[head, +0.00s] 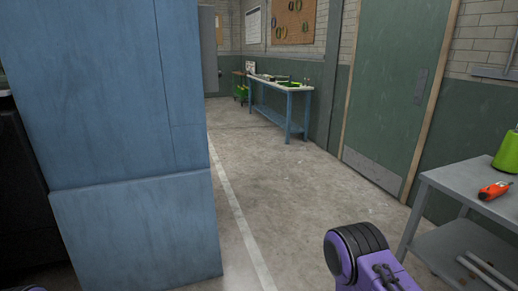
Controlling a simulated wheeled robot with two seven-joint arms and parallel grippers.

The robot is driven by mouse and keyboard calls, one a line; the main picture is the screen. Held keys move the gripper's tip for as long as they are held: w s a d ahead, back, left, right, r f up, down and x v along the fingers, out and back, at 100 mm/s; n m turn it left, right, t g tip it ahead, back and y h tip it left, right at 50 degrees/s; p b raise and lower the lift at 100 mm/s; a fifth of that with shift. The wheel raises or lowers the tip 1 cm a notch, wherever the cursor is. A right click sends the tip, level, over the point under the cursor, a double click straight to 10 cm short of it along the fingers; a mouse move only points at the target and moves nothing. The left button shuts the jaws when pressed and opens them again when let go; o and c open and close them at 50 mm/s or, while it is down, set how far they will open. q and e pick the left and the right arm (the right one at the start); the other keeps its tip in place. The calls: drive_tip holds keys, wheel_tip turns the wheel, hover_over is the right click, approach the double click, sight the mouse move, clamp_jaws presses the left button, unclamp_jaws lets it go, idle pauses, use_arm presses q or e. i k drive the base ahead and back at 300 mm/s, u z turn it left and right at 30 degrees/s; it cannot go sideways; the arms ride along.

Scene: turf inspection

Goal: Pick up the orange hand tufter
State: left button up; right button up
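The orange hand tufter (494,190) lies on the grey metal table (452,181) at the right edge of the head view. It is orange with a dark tip and lies beside a bright green container. A purple and black part of my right arm shows at the bottom, right of the middle, well apart from the table. Its gripper is out of frame. A small purple bit of my own body shows at the bottom left corner. My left gripper is not in view.
A large blue cabinet (130,110) blocks the left side. The green container (508,152) is cut off by the right edge. Pale rods (484,268) lie on the table's lower shelf. A blue workbench (282,86) stands far back. The concrete floor (290,190) between is clear.

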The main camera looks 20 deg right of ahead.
sight(496, 190)
drive_tip(key=z, duration=0.35)
drive_tip(key=i, duration=1.4)
drive_tip(key=z, duration=1.45)
drive_tip(key=i, duration=0.9)
drive_tip(key=z, duration=1.05)
